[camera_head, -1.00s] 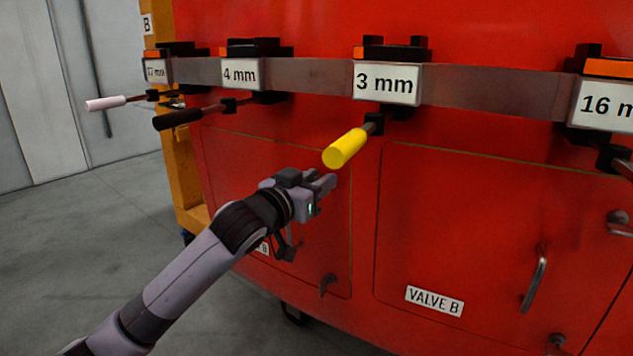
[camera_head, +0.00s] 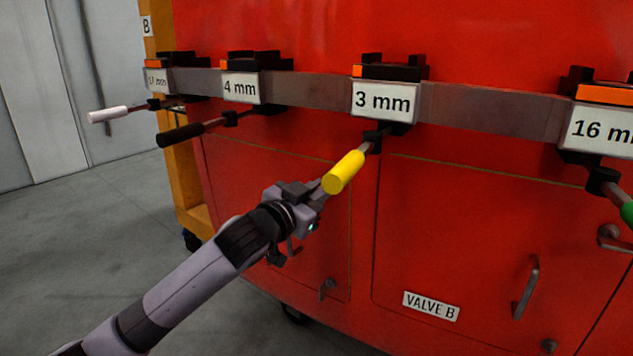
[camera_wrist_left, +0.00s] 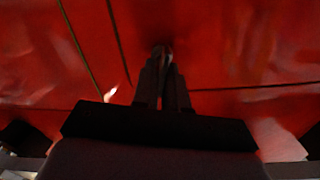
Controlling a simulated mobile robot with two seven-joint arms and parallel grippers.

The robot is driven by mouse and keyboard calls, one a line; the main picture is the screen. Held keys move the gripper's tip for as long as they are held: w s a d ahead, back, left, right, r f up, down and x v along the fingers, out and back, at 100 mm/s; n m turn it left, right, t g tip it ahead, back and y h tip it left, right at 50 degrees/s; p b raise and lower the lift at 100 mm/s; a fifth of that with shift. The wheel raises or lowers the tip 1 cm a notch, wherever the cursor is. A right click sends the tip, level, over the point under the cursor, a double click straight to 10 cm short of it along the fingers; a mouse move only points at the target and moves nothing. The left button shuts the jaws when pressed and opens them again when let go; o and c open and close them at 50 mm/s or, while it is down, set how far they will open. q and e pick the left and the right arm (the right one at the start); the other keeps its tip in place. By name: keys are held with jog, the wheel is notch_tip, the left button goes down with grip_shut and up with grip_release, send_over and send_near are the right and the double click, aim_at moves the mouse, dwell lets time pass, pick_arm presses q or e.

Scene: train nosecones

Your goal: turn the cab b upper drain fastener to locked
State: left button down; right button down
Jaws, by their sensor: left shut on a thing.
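My left gripper (camera_head: 319,190) is at the upper right part of the left red door (camera_head: 225,160), just below the yellow tool handle in the head view. In the left wrist view its two fingers (camera_wrist_left: 162,75) are close together, shut on a small dark fastener (camera_wrist_left: 161,50) at the door seam. The fastener is hidden in the head view by the gripper and the yellow handle, and its turn angle cannot be read. A lower fastener (camera_head: 327,288) shows near the door's bottom right. My right gripper is not in view.
The yellow handle (camera_head: 343,172) of the 3 mm tool sticks out very close above my gripper. Black (camera_head: 180,135) and white (camera_head: 108,114) handles stick out further left. The VALVE B door (camera_head: 470,240) is on the right. The floor at left is clear.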

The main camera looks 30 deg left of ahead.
pick_arm(q)
jog(key=m+p, duration=0.3)
jog(key=shift+d+r+m, duration=0.1)
jog(key=shift+d+m, duration=0.05)
jog(key=shift+m, duration=0.25)
jog(key=shift+d+m+p, duration=0.1)
jog(key=shift+m+p, duration=0.5)
jog(key=shift+m, duration=0.4)
jog(key=m+p, duration=0.2)
jog(key=m, duration=0.2)
jog(key=f+m+p, duration=0.1)
jog(key=m+p, duration=0.1)
jog(key=m, duration=0.3)
jog(key=shift+d+f, duration=0.15)
jog(key=shift+d, duration=0.05)
jog(key=shift+p, duration=0.3)
jog(key=c, duration=1.3)
grip_release()
jog(key=shift+o, duration=0.2)
jog(key=shift+s, duration=0.1)
